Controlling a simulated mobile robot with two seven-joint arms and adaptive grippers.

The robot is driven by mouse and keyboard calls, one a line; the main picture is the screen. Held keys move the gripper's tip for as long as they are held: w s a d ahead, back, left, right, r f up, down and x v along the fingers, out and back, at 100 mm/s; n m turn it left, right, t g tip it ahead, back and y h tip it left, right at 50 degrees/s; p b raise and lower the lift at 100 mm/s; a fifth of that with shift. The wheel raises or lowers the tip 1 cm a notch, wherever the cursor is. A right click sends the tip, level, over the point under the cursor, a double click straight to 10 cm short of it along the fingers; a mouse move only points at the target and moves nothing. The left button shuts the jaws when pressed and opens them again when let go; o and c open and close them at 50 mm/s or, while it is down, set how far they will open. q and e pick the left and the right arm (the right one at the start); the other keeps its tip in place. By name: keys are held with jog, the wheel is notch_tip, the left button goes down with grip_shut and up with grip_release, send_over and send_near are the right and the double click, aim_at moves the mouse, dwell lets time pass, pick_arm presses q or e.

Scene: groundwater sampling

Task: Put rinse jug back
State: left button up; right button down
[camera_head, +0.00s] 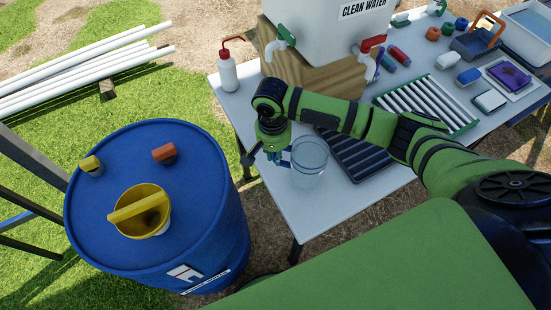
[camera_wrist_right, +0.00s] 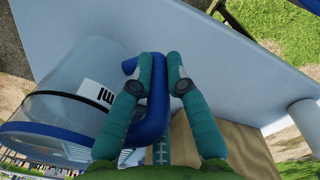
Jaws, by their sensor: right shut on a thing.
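The rinse jug (camera_head: 311,165) is a clear, round vessel with a blue rim and a blue handle. It appears upright at the left end of the white table; I cannot tell whether its base touches the tabletop. My right gripper (camera_head: 283,160) is at the jug's left side, shut on its handle. In the right wrist view the blue handle (camera_wrist_right: 153,120) runs between the fingers of the right gripper (camera_wrist_right: 161,75), and the clear jug body (camera_wrist_right: 70,105) lies to the left. My left gripper is not in view.
A clean water tank (camera_head: 318,35) with taps stands on a wooden block (camera_head: 318,76) behind my right forearm. A white bottle (camera_head: 228,72) stands at the table's left corner. A dark ribbed tray (camera_head: 352,157) is right of the jug. A blue barrel (camera_head: 110,225) with a yellow funnel (camera_head: 157,215) stands left.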

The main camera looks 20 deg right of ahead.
jog(key=shift+f+p, duration=0.3)
jog(key=shift+f, duration=1.4)
jog(key=shift+s+f, duration=0.1)
jog(key=c, duration=1.2)
grip_release()
jog(key=r, duration=0.8)
jog(key=r+b, duration=0.1)
jog(key=r, duration=0.3)
jog(key=shift+a+r, duration=0.15)
jog(key=shift+a, duration=0.1)
